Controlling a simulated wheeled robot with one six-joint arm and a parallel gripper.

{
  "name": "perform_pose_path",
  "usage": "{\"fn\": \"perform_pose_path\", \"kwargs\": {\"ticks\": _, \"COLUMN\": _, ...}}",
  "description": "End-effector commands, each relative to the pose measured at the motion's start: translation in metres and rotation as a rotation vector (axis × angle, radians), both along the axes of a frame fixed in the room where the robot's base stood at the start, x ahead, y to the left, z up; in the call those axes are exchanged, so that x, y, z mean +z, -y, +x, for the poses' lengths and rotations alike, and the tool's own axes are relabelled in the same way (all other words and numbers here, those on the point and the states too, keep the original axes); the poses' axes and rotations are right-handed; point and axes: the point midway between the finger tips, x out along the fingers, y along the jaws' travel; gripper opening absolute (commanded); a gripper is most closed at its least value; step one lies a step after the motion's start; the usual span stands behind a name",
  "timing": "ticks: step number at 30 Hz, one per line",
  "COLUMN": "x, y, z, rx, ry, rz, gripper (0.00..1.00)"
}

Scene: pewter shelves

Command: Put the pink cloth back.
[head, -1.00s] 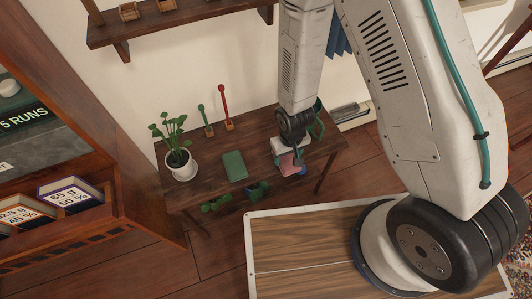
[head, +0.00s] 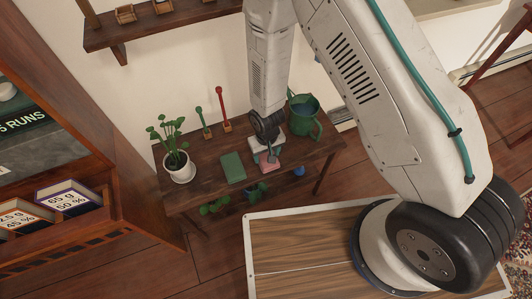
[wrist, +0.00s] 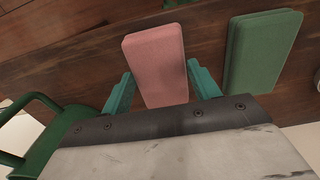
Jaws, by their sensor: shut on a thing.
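The pink cloth (head: 266,167) is a folded pad above or on the dark wooden table (head: 205,194); I cannot tell whether it touches the top. My gripper (head: 267,161) is shut on it, and the wrist view shows the pink cloth (wrist: 154,50) between the teal fingers (wrist: 161,80). A similar green cloth (head: 232,167) lies on the table just left of it. The green cloth also shows at the right in the wrist view (wrist: 262,48), with a narrow gap between the two.
A green watering can (head: 302,117) stands right of my gripper. A potted plant (head: 179,167) stands at the table's left end. A green-handled tool (head: 202,121) and a red one (head: 224,108) stand at the back. A wall shelf (head: 185,22) is above.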

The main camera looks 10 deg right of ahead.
Motion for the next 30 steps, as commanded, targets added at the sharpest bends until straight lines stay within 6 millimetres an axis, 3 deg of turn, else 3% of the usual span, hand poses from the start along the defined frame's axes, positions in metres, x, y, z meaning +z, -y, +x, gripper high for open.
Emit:
{"fn": "perform_pose_path", "kwargs": {"ticks": 1, "x": -0.001, "y": 0.0, "z": 0.0, "rx": 0.0, "ry": 0.0, "rz": 0.0, "gripper": 0.64}}
{"fn": "perform_pose_path", "kwargs": {"ticks": 3, "x": -0.001, "y": 0.0, "z": 0.0, "rx": 0.0, "ry": 0.0, "rz": 0.0, "gripper": 0.83}}
{"fn": "perform_pose_path", "kwargs": {"ticks": 15, "x": 0.007, "y": 0.0, "z": 0.0, "rx": 0.0, "ry": 0.001, "rz": 0.0, "gripper": 0.83}}
{"fn": "perform_pose_path", "kwargs": {"ticks": 30, "x": 0.097, "y": 0.0, "z": 0.0, "rx": 0.0, "ry": 0.002, "rz": 0.002, "gripper": 0.83}}
